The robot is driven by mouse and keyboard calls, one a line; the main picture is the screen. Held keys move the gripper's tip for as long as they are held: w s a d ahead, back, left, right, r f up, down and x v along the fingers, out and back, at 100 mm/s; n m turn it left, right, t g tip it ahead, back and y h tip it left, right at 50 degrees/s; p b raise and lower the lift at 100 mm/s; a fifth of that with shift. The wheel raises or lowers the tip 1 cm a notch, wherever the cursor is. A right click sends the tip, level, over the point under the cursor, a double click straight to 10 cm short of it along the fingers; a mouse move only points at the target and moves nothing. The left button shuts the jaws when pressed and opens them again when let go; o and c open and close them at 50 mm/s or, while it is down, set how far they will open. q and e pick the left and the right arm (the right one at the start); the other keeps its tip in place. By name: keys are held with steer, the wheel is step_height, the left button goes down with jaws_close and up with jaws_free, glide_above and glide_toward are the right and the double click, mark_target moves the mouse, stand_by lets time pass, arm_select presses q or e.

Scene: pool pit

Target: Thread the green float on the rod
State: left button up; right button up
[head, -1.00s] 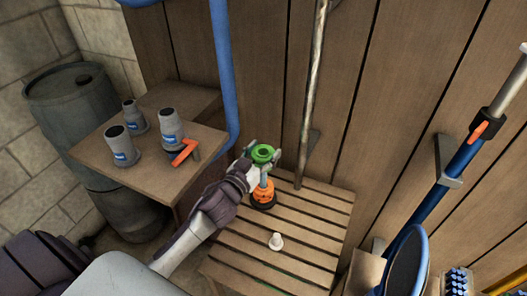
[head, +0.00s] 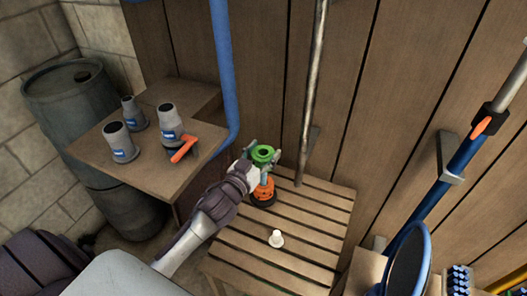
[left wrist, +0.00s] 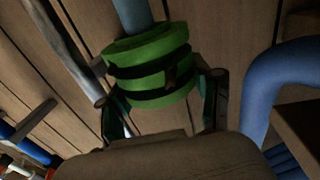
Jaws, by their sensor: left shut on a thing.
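The green float (head: 262,155) is a ring-like spool with a dark hole in its top. My left gripper (head: 263,165) is shut on it, one finger at each side, above the slatted table. An orange float (head: 263,190) sits on a dark base right below. A short blue-grey part, seemingly the rod (head: 264,177), shows between the two floats. In the left wrist view the green float (left wrist: 150,68) lies between the fingers, and a blue-grey cylinder (left wrist: 132,15) meets its upper side. I cannot tell whether the float is around the rod or only above it.
The slatted table (head: 300,215) carries a small white piece (head: 276,238). A metal pole (head: 312,95) and a blue pipe (head: 223,75) stand close behind the gripper. Grey containers (head: 120,143) and an orange-handled item (head: 183,150) stand on the left shelf.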

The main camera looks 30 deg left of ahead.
arm_select(q)
steer(key=shift+f+b, duration=1)
steer(key=shift+f, duration=0.55)
steer(key=shift+f, duration=0.1)
steer(key=shift+f+b, duration=1.1)
steer(key=shift+f, duration=0.25)
steer(key=shift+f, duration=0.2)
steer(key=shift+f+b, duration=0.55)
steer(key=shift+f, duration=0.15)
steer(key=o, duration=1.2)
steer(key=shift+o, duration=0.7)
